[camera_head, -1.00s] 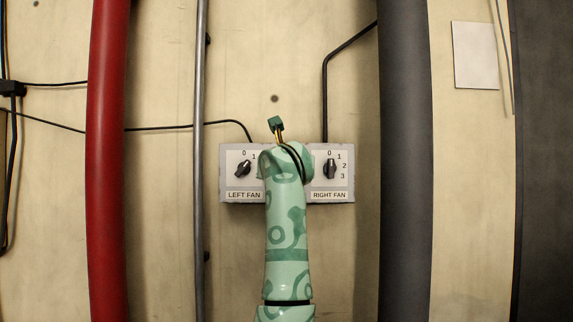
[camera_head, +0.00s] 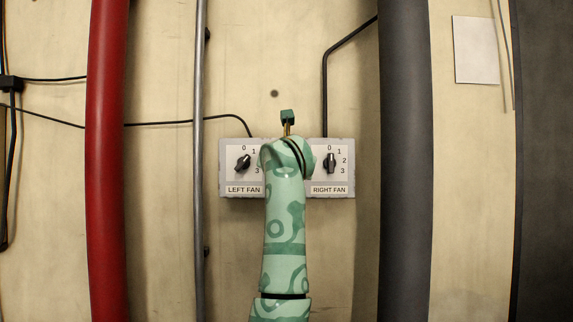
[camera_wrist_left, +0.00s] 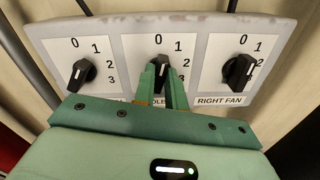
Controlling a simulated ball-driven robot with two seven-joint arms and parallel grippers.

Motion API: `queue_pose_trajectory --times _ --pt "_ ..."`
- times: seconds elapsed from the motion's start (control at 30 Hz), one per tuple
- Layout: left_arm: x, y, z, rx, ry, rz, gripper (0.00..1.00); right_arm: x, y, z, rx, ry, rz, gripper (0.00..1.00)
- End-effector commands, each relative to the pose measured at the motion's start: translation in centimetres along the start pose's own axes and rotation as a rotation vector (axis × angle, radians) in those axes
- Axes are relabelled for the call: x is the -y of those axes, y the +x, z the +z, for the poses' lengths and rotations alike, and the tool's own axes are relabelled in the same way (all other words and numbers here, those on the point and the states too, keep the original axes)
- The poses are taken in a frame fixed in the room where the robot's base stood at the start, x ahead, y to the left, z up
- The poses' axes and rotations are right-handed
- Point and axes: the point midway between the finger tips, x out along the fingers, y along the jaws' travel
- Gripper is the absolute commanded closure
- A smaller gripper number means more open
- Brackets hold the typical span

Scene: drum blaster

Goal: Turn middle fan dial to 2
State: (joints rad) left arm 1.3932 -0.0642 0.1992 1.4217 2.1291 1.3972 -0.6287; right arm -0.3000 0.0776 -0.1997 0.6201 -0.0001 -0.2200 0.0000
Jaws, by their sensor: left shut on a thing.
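The grey fan control box (camera_head: 224,173) is on the wall, and my left arm covers its middle panel in the head view. In the left wrist view the middle fan dial (camera_wrist_left: 160,64) is a black knob between the left and right dials. My left gripper (camera_wrist_left: 163,82) is shut on this dial, its green fingers covering the lower part and some of the label and numbers. The dial's white mark points roughly up, but I cannot tell its exact setting. My right gripper is not in view.
The left fan dial (camera_head: 243,163) and right fan dial (camera_head: 330,163) sit close on either side of my left arm. A red pipe (camera_head: 107,200), a thin grey pipe (camera_head: 199,230) and a thick dark pipe (camera_head: 405,200) run vertically. Black cables reach the box from above.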

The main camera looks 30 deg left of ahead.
Motion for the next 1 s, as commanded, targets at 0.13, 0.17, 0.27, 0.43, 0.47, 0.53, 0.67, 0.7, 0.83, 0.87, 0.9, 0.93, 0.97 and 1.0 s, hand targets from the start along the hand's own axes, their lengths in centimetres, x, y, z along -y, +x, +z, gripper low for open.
queue_pose_trajectory --times 0.13,0.17,0.27,0.43,0.47,0.53,0.67,0.7,0.83,0.87,0.9,0.93,0.97,1.0 --pt "0.0 0.0 0.1 0.002 0.136 0.002 1.00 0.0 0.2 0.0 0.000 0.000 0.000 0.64" --pt "0.0 0.0 0.1 0.003 0.165 0.002 1.00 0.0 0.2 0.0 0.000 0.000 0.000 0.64" --pt "0.0 0.0 0.1 0.002 0.260 0.002 1.00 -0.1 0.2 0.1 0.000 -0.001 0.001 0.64" --pt "0.1 -0.1 0.1 0.003 0.421 0.002 1.00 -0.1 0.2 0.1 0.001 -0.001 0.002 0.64" --pt "0.1 0.0 0.1 0.003 0.450 0.002 1.00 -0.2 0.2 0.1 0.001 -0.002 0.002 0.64" --pt "0.2 0.0 0.1 0.003 0.517 0.003 1.00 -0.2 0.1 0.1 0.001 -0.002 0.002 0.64" --pt "0.2 0.0 0.1 0.002 0.640 0.002 1.00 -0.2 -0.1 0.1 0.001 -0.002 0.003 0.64" --pt "0.2 0.0 0.0 0.002 0.678 0.002 1.00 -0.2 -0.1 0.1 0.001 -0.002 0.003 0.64" --pt "0.3 0.0 0.1 0.002 0.795 0.002 1.00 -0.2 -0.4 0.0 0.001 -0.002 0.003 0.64" --pt "0.3 0.0 0.1 0.003 0.820 0.002 1.00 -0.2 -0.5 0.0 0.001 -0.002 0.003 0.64" --pt "0.3 -0.1 0.1 0.003 0.853 0.002 1.00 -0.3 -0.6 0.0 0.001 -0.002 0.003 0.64" --pt "0.3 -0.1 0.1 0.003 0.877 0.002 1.00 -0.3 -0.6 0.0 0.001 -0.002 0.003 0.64" --pt "0.3 -0.1 0.1 0.003 0.901 0.002 1.00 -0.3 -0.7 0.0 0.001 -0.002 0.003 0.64" --pt "0.3 -0.1 0.0 0.003 0.930 0.002 1.00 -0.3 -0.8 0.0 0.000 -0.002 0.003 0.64"
